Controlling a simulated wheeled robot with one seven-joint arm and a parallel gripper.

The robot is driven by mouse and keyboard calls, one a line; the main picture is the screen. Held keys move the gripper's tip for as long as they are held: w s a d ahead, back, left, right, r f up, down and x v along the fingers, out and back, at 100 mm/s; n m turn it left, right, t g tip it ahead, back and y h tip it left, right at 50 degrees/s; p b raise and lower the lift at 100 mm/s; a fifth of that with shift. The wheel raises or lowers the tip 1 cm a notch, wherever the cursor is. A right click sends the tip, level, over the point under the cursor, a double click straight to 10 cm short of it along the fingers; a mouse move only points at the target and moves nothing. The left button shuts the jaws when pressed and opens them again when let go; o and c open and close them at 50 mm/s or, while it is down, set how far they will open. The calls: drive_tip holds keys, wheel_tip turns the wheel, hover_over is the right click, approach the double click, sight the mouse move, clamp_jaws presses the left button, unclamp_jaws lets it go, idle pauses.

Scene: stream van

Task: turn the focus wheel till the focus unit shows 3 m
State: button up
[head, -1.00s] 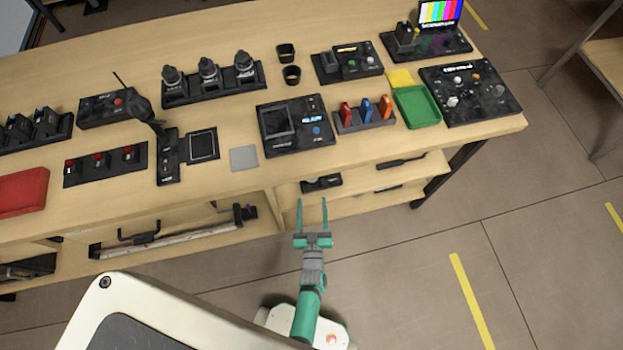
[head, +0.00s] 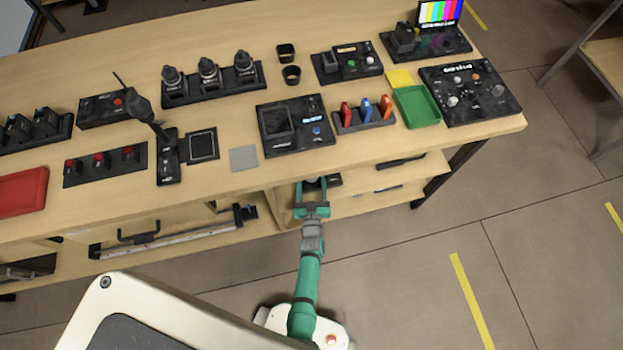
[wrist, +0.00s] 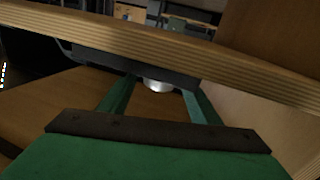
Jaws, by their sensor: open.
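My gripper (head: 311,184) is open and reaches in under the front edge of the table. In the wrist view its two green fingers (wrist: 159,82) stand apart on either side of a pale, shiny round knob (wrist: 157,87). The knob looks like the focus wheel, below a dark unit (wrist: 140,62) under the wooden edge. I cannot tell whether the fingers touch it. In the head view only a bit of this dark unit (head: 335,181) shows beside the fingers. No reading of the focus unit is legible in either view.
The wooden tabletop (head: 380,147) overhangs my gripper, and its edge crosses the wrist view (wrist: 250,75). Several control boxes, a green tray (head: 417,108) and a red tray (head: 22,192) are on top. The front floor is clear.

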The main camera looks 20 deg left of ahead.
drive_tip(key=c, duration=1.1)
drive_tip(key=shift+o, duration=0.4)
drive_tip(key=shift+a+r+m+t+h, duration=0.15)
drive_tip(key=shift+m+t+h, duration=0.45)
drive_tip(key=shift+m+h, duration=1)
drive_tip(key=shift+a+h, duration=0.25)
drive_tip(key=shift+h, duration=0.85)
drive_tip(key=shift+m+h, duration=0.5)
drive_tip(key=shift+c, duration=0.2)
drive_tip(key=o, duration=1.1)
drive_tip(key=shift+c, duration=0.2)
drive_tip(key=shift+s, duration=0.1)
